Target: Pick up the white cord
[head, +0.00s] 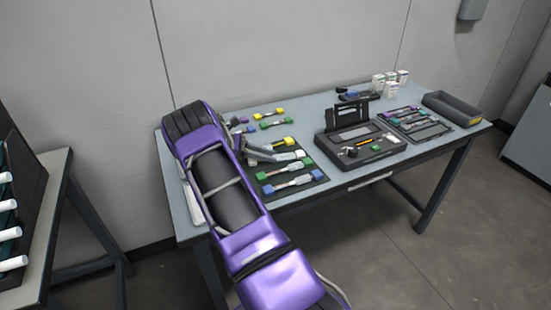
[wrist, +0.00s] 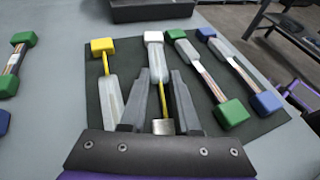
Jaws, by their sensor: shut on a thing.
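The white cord (wrist: 153,38) has a white end block, a grey sleeve and a yellow strand. In the wrist view it runs lengthwise between the fingers of my gripper (wrist: 160,76), which is shut on it. A pale block shows at its near end, between the finger bases. The cord lies over or just above the dark mat; I cannot tell if it is lifted. In the head view my gripper (head: 268,153) is at the mat's left side, and the cord's white end (head: 300,154) shows just beyond the fingers.
A yellow-ended cord (wrist: 102,46) lies close on the left, partly hidden by a finger. Green-ended (wrist: 232,112) and blue-ended (wrist: 267,103) cords lie on the right. An open black case (head: 362,150) and a grey bin (head: 455,108) stand farther right on the table (head: 338,178).

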